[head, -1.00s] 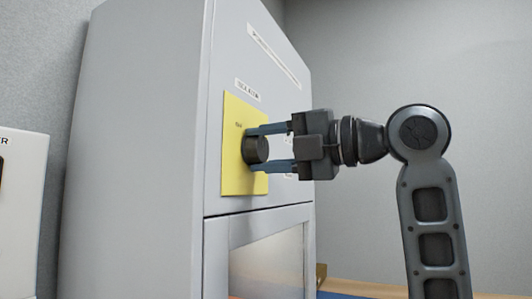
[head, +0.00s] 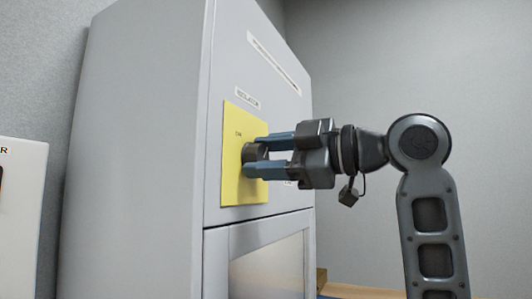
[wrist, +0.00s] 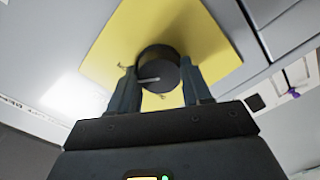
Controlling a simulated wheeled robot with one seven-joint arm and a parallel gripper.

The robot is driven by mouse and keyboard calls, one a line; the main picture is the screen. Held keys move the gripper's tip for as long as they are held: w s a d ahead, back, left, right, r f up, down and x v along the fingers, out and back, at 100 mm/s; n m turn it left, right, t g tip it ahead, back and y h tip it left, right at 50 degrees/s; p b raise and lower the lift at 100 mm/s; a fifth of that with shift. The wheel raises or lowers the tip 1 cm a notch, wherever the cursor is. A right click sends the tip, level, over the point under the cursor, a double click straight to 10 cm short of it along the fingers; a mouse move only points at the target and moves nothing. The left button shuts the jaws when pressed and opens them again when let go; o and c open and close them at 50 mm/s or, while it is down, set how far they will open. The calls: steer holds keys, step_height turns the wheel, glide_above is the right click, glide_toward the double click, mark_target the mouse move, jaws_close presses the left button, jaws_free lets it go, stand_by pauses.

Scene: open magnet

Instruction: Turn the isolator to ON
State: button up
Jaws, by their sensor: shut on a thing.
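The isolator is a round dark knob (head: 251,152) on a yellow plate (head: 237,188) on the front of the grey cabinet. A label strip (head: 248,98) sits above the plate. My gripper (head: 257,156) is shut on the knob, with one blue-grey finger on each side of it. In the wrist view the knob (wrist: 159,66) sits between the fingers, with a pale pointer line on its face. The yellow plate (wrist: 212,45) shows tilted behind it. Small markings lie around the knob, too small to read surely.
The tall grey cabinet (head: 140,150) fills the left and middle. A framed panel (head: 268,270) lies below the plate. A white box (head: 20,220) stands at the far left. The space right of my arm is open up to a plain wall.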

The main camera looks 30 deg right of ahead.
steer(key=shift+d+m, duration=0.1)
steer(key=shift+m, duration=0.8)
steer(key=shift+f, duration=0.1)
steer(key=o, duration=1.1)
steer(key=shift+c, duration=0.2)
steer(key=b+v, duration=0.1)
steer(key=v, duration=0.6)
steer(key=shift+s+d, duration=0.2)
steer(key=shift+s, duration=0.1)
